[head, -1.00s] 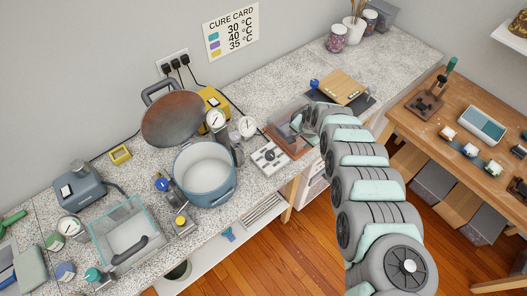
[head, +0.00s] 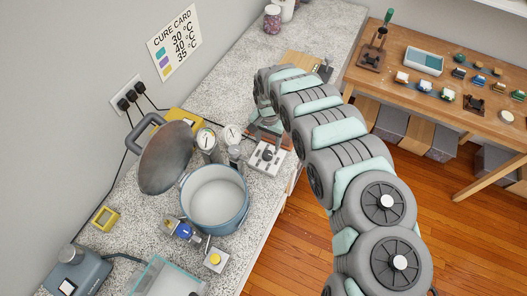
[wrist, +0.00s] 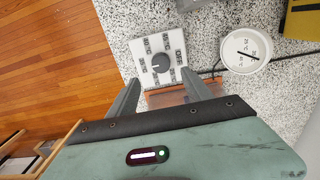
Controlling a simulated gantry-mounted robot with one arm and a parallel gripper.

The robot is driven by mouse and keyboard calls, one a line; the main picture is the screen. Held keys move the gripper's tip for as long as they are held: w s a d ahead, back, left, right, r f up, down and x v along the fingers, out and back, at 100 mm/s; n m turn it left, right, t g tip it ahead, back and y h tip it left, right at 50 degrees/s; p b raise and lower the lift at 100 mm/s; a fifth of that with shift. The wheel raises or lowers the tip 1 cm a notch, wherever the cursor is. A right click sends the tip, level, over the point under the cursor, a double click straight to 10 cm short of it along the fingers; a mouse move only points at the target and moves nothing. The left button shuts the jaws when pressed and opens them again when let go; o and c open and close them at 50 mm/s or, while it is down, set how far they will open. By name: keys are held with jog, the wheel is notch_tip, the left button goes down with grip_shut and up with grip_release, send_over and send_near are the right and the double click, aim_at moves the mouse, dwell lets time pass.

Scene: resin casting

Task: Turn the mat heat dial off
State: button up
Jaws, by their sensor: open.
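The box also shows in the head view (head: 267,157), on the counter right of the blue pot. My gripper (wrist: 160,77) is open and empty, its two fingers apart on either side of the box's near edge in the wrist view. Part of an orange-brown mat (wrist: 155,100) shows between the fingers. In the head view my arm hides most of the gripper.
A round white gauge (wrist: 245,50) stands close beside the box. The open blue pot (head: 214,200) and its raised lid (head: 165,158) are to the left. The counter edge drops to the wooden floor (head: 300,240). A wooden workbench (head: 440,100) stands at right.

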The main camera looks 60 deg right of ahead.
aim_at(267, 154)
notch_tip(267, 154, down, 8)
jog(key=shift+w+f+b, duration=0.1)
jog(key=shift+f+b, duration=0.1)
jog(key=shift+b, duration=0.4)
jog(key=shift+f, duration=0.25)
jog(key=shift+c, duration=0.6)
grip_shut()
